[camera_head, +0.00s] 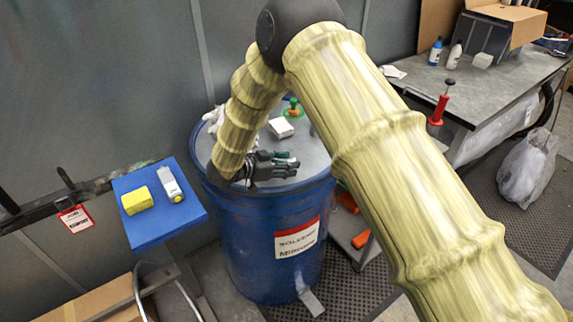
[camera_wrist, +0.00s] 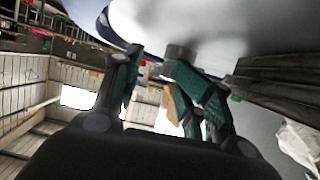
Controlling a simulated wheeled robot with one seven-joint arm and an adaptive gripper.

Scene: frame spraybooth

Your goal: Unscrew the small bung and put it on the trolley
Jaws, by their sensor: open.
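A blue drum (camera_head: 255,235) with a solvent label stands in the middle, with a pale grey lid (camera_head: 312,150). My gripper (camera_head: 294,167) is low over the front of the lid, its fingers pointing right. In the wrist view my gripper (camera_wrist: 154,60) is open with nothing between its green-padded fingers. A short grey cylinder, apparently the small bung (camera_wrist: 181,51), sits on the pale lid just beyond the right finger's tip; I cannot tell whether they touch. It is not distinct in the head view. A blue-topped stand, possibly the trolley (camera_head: 135,184), stands left of the drum.
A yellow block (camera_head: 137,201) and a white bottle (camera_head: 171,184) lie on the blue top, with bare room around them. A white box (camera_head: 280,127), a green-and-orange fitting (camera_head: 292,108) and white cloth are on the lid. A workbench (camera_head: 440,85) stands at the back right.

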